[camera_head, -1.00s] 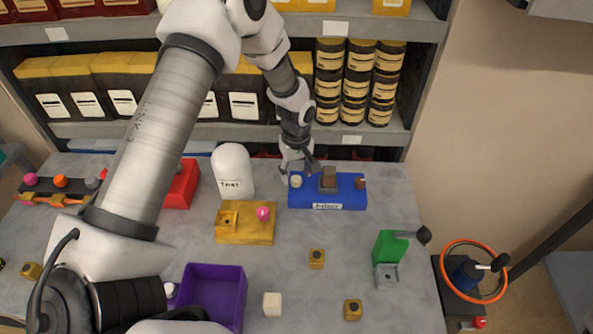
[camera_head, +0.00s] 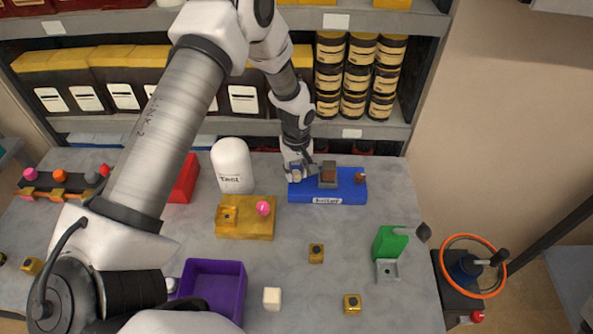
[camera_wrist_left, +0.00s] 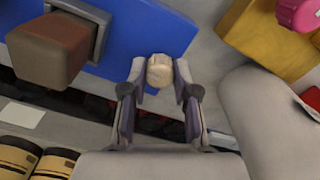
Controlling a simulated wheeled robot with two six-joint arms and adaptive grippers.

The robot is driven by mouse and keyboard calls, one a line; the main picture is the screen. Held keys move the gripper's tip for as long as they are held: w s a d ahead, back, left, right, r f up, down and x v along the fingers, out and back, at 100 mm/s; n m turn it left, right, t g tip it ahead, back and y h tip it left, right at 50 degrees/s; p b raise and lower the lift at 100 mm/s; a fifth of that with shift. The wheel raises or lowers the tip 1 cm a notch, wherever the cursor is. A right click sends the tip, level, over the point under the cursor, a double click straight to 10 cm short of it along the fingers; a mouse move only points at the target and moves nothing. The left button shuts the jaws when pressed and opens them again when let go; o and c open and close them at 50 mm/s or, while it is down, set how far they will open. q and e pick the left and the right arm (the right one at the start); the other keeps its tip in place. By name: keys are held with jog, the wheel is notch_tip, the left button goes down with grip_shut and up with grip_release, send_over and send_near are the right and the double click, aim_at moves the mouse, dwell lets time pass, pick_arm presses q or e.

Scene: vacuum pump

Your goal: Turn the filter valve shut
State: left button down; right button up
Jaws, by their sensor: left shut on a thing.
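A blue block (camera_head: 340,196) with a small white label stands at the back of the table; the label is too small to read surely. It carries a cream round knob (camera_wrist_left: 160,71) at its left end, a brown square knob (camera_head: 328,174) in a grey mount in the middle, and a small brown knob (camera_head: 361,176) at its right end. My left gripper (camera_head: 297,174) reaches down at the block's left end. In the left wrist view its fingers (camera_wrist_left: 160,77) are closed on both sides of the cream knob. My right gripper is not in view.
A white tank (camera_head: 232,166) and a yellow block (camera_head: 245,228) with a pink knob stand left of the blue block. A green lever unit (camera_head: 390,243) is at the right, a purple bin (camera_head: 239,296) in front. Shelves (camera_head: 405,128) rise close behind. Table between them is mostly clear.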

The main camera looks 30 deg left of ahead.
pick_arm(q)
jog(key=shift+f, duration=0.1)
jog(key=m, duration=0.4)
jog(key=m+b, duration=0.1)
jog(key=m, duration=0.8)
jog(key=shift+b, duration=0.4)
jog(key=shift+f+m, duration=0.1)
jog(key=shift+m, duration=2.2)
jog(key=c, duration=0.9)
grip_release()
jog(key=shift+w+d, duration=0.1)
jog(key=shift+w, duration=0.05)
